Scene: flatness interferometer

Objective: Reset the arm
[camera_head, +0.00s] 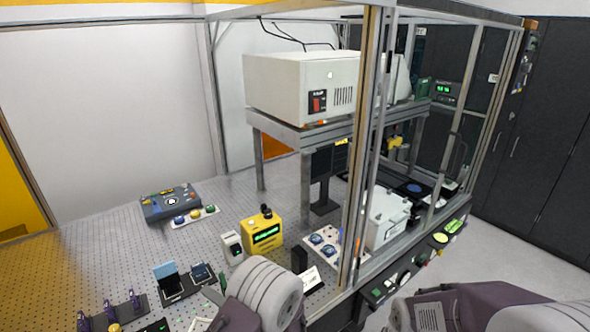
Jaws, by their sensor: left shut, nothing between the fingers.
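My left arm (262,290) comes in at the bottom middle, in front of the perforated table. My left gripper (214,295) shows only in small part beside that arm, low over the table. It is shut with nothing seen in it. My right arm (470,308) shows at the bottom right, in front of the enclosure, and its gripper is out of view.
The perforated table (100,255) has bare room at left. A yellow meter (262,232), a blue-grey control box (170,203) and a dark tray with holders (183,284) stand on it. A framed enclosure post (362,150) rises close by. A white box (300,85) sits on a shelf.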

